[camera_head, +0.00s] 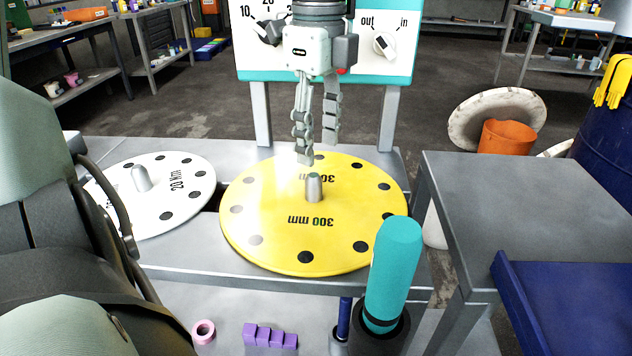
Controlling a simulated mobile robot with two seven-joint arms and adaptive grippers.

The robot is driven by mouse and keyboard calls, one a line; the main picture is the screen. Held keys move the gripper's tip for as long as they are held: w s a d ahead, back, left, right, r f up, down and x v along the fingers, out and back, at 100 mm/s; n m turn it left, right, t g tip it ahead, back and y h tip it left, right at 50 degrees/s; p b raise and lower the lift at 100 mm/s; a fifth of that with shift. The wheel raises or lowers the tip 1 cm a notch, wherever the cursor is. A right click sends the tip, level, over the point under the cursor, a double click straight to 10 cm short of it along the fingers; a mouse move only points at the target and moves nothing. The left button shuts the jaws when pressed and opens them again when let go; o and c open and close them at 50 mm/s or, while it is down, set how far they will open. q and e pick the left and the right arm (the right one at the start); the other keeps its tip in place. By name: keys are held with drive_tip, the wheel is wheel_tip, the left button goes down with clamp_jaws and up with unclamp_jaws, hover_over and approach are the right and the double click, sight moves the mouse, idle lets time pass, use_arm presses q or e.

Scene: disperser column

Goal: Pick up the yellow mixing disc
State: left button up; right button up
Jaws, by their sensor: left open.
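The yellow mixing disc (270,235), marked "300 mm" with dark holes around its rim, lies flat on a grey metal bench. A short grey hub (314,188) stands up at its middle. My left gripper (318,148) points down above the back part of the disc, close to the hub. Its two fingers are apart with nothing between them. I cannot tell exactly how high the fingertips are above the disc. My right gripper is not in view.
A white disc (188,207) with its own hub lies left of the yellow one. A teal cylinder (394,265) stands in front, overlapping the disc's edge in view. A dial panel (375,70) stands behind. A grey table (520,190) is at right.

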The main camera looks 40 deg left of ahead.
sight(312, 174)
use_arm(q)
drive_tip(key=shift+f, duration=0.45)
drive_tip(key=f, duration=0.4)
drive_tip(key=s+f, duration=0.1)
drive_tip(key=f, duration=0.1)
drive_tip(key=shift+a+f+p, duration=0.1)
drive_tip(key=shift+f+p, duration=0.05)
drive_tip(key=shift+p, duration=0.2)
drive_tip(key=shift+f, duration=0.25)
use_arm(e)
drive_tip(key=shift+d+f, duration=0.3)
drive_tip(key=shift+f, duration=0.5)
use_arm(q)
drive_tip(key=shift+c, duration=0.5)
clamp_jaws()
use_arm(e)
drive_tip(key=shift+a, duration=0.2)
use_arm(q)
drive_tip(key=shift+r, duration=0.1)
